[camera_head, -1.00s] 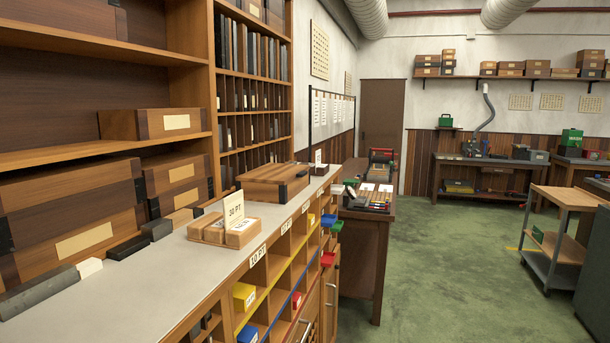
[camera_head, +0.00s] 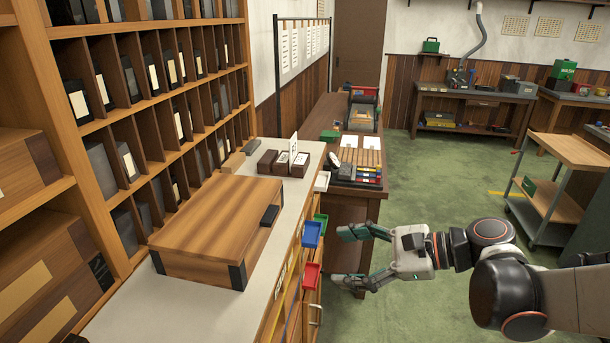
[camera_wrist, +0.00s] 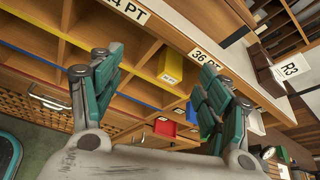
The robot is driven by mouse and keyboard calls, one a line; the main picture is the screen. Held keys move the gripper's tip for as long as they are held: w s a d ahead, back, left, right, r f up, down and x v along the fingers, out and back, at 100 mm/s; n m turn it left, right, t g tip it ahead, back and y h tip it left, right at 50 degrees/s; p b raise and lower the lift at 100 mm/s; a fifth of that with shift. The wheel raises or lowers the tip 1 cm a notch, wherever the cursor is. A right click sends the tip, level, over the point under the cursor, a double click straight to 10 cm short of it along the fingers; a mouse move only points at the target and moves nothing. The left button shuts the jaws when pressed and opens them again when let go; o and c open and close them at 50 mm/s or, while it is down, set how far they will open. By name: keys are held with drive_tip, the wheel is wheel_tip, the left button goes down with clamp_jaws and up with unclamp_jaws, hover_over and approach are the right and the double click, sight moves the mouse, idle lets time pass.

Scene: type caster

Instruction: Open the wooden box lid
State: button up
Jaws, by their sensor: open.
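The wooden box (camera_head: 217,231) sits on the grey counter in the head view. Its brown lid is shut, with a dark latch or handle (camera_head: 270,215) on the right side and dark corner pieces at the front. My gripper (camera_head: 345,257) is open and empty to the right of the counter, past the drawers, apart from the box. In the wrist view my gripper (camera_wrist: 160,95) has its two green-padded fingers spread wide in front of the compartments below the counter edge. The box does not clearly show in the wrist view.
Pulled-out blue (camera_head: 312,234) and red (camera_head: 311,276) bins stick out from the counter front between the box and my gripper. Dark card holders (camera_head: 284,163) stand behind the box. A tall shelf (camera_head: 150,100) lines the left side.

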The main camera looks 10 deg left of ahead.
sight(275, 216)
wheel_tip(275, 216, up, 6)
drive_tip(key=w+m+g+y+p, duration=0.2)
drive_tip(key=m+y+p, duration=0.1)
drive_tip(key=y+p, duration=0.15)
drive_tip(key=a, duration=0.4)
drive_tip(key=a+b, duration=0.1)
drive_tip(key=a, duration=0.9)
drive_tip(key=shift+w+r+b, duration=0.2)
drive_tip(key=shift+w+b, duration=0.1)
drive_tip(key=shift+b, duration=0.05)
drive_tip(key=shift+c, duration=0.6)
